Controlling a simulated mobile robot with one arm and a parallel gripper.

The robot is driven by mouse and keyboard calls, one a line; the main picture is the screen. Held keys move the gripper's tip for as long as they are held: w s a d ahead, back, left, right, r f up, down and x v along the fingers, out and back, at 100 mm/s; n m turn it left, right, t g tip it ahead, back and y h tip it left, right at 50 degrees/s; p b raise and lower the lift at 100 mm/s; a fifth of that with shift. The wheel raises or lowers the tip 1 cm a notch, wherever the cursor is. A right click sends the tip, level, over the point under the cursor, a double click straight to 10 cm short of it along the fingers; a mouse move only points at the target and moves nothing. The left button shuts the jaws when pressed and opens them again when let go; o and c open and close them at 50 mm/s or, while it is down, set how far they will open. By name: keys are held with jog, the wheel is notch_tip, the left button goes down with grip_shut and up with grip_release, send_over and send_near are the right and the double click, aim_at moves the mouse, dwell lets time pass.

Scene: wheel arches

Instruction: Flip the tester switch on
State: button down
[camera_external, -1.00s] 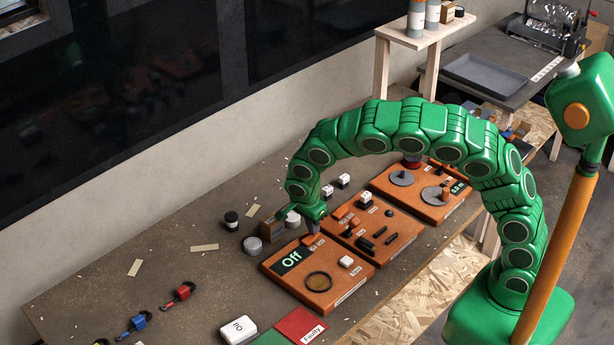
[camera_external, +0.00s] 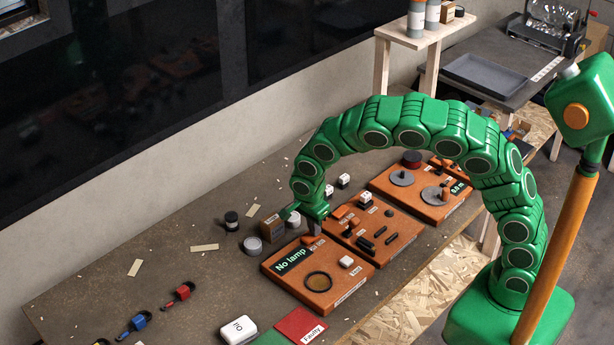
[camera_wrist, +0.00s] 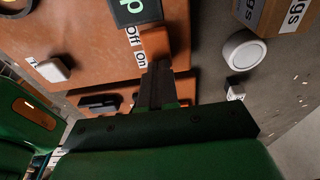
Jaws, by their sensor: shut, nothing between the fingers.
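The tester is an orange board (camera_external: 352,284) on the bench, with a round dark ring (camera_external: 318,282) and a display (camera_external: 293,261) reading "No lamp" in green. Its switch shows in the wrist view as an orange block (camera_wrist: 155,42) beside the "Off" and "On" labels. My gripper (camera_external: 315,229) is over the tester's far edge, at the switch. In the wrist view my gripper (camera_wrist: 157,68) is shut and empty, its fingertips right at the switch by the "On" label. The fingers hide part of the switch; I cannot tell whether they touch it.
Another orange board (camera_external: 392,246) with dark and orange parts lies just right of the tester. A small brown box (camera_external: 272,228) and round pucks (camera_external: 252,245) stand behind it. A red "Faulty" mat (camera_external: 301,325) lies in front.

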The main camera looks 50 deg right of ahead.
aim_at(306, 239)
jog(key=shift+a+f, duration=0.15)
jog(key=shift+a, duration=0.8)
jog(key=shift+r, duration=0.25)
notch_tip(306, 239, up, 14)
jog(key=a, duration=0.3)
jog(key=shift+f, duration=0.2)
jog(key=shift+d, duration=0.1)
jog(key=shift+d+r+h, duration=0.15)
jog(key=shift+d+h, duration=0.25)
jog(key=shift+d, duration=0.25)
